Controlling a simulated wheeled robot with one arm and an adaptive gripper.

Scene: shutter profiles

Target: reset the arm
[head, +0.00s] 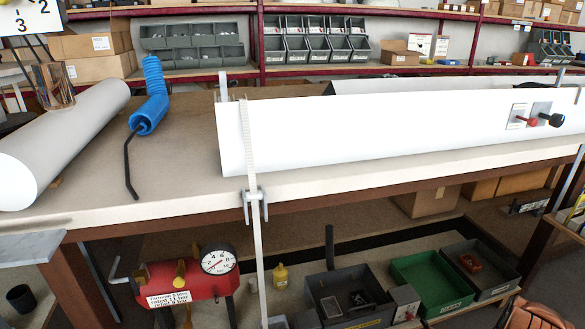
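My gripper is not in view, and I can make out no part of my arm for certain. A long white profile (360,135) lies along the workbench (160,190), spanning from the middle to the right edge. A white strap or strip (257,255) hangs down over its front near the left end, with a grey metal fitting (255,205) at the bench edge. A white rounded tube (65,140) lies slantwise on the bench at the left.
Red and black knobs (540,119) stick out from the profile's right part. Below are a red gauge unit (185,285), a green bin (432,282) and dark bins. Shelves (270,72) line the back.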

